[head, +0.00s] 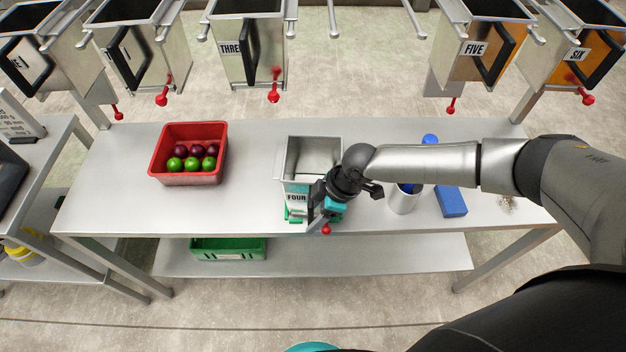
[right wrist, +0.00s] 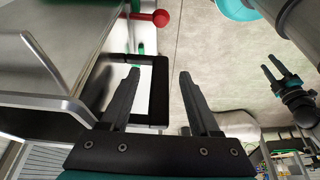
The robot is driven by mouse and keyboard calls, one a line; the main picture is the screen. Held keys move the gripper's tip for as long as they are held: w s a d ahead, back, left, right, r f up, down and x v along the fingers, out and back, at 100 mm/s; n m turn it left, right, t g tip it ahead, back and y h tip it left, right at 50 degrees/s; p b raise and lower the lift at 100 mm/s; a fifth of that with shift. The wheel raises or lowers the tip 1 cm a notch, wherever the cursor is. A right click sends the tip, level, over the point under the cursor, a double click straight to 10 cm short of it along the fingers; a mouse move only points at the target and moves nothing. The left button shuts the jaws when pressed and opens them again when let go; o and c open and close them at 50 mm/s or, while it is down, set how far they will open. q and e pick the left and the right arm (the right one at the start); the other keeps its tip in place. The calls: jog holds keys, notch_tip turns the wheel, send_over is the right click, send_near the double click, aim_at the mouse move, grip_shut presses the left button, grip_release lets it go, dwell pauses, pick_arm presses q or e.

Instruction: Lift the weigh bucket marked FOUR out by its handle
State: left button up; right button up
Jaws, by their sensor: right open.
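The metal weigh bucket (head: 313,156) marked FOUR stands open-topped at the front of the table; its label (head: 297,198) faces front. Its wall also fills the left of the right wrist view (right wrist: 45,85). My right gripper (head: 328,206) is at the bucket's front and hides its handle in the head view. In the right wrist view, the black handle (right wrist: 160,92) has its outer bar between my two open fingers (right wrist: 160,72), with a gap beside the right finger. My left gripper (right wrist: 270,66) shows small at the right, fingers apart and empty.
The table (head: 110,185) carries a red crate (head: 187,179) of fruit at left, and a cup (head: 403,203) and blue block (head: 451,202) at right. Buckets THREE (head: 232,65), FIVE (head: 462,60) and others hang behind. A green crate (head: 228,254) sits below.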

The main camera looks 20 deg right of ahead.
jog(key=shift+a+f, duration=0.1)
jog(key=shift+f, duration=0.1)
jog(key=shift+c, duration=0.2)
grip_shut()
jog(key=shift+w+r, duration=0.1)
jog(key=shift+w, duration=0.05)
dwell(1.0)
